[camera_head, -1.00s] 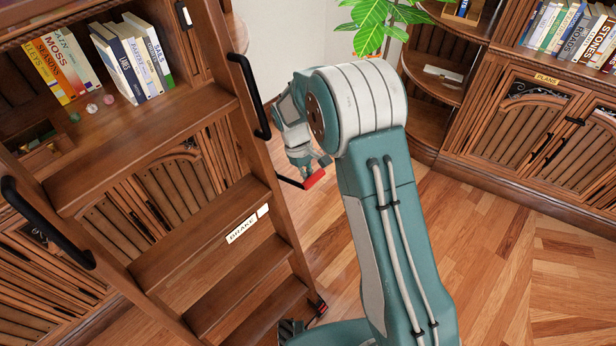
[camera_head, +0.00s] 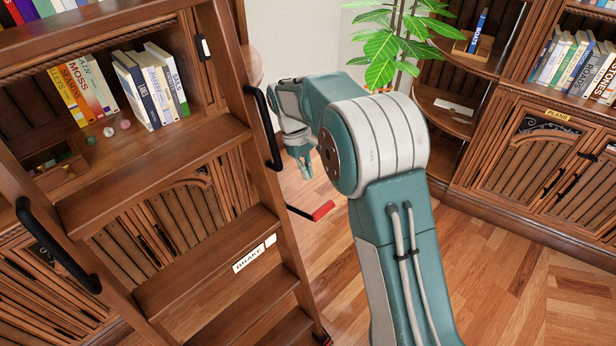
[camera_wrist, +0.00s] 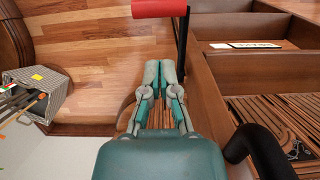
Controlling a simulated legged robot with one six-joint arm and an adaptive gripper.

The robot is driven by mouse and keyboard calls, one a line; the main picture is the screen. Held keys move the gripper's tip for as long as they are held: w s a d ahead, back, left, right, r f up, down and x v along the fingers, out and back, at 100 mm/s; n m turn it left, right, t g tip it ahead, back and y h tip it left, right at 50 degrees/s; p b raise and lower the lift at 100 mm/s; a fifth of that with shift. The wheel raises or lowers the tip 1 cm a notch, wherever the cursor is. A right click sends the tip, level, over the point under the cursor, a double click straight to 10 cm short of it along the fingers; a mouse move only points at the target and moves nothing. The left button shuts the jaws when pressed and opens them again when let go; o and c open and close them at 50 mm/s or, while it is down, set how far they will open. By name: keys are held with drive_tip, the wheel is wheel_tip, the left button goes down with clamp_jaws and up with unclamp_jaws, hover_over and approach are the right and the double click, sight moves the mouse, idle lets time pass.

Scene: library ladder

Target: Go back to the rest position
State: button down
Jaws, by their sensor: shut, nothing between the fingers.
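My gripper (camera_head: 305,170) hangs beside the right rail of the wooden ladder (camera_head: 190,214), with my arm raised and folded. It is shut and empty. In the wrist view my gripper (camera_wrist: 160,75) points toward a red-handled black lever (camera_wrist: 160,8), with a small gap between the fingertips and the red grip. In the head view the red grip (camera_head: 322,210) shows below and apart from my gripper, at the ladder's right side.
Black handrails (camera_head: 262,125) stick out from the ladder rails. A bookshelf (camera_head: 110,140) stands behind the ladder. A leafy plant (camera_head: 395,45) and a cabinet (camera_head: 540,160) are at right. Wood floor (camera_head: 490,275) is open at right.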

idle(0.3)
drive_tip(key=s+d+r+m+t+y, duration=0.1)
drive_tip(key=s+d+r+m+t, duration=0.1)
drive_tip(key=s+d+r, duration=0.35)
drive_tip(key=s+d+r+m+t+y, duration=0.1)
drive_tip(key=s+d+r+m+t, duration=0.1)
drive_tip(key=s+r, duration=0.5)
drive_tip(key=s+d+r+m+t, duration=0.1)
drive_tip(key=s+d+m+t, duration=0.1)
drive_tip(key=s, duration=0.6)
drive_tip(key=s+d+r+m+t, duration=0.1)
drive_tip(key=s+d+m+t, duration=0.1)
drive_tip(key=s, duration=0.5)
drive_tip(key=shift+s+d+r+y, duration=0.3)
drive_tip(key=shift+s+d, duration=0.05)
drive_tip(key=shift+d, duration=0.25)
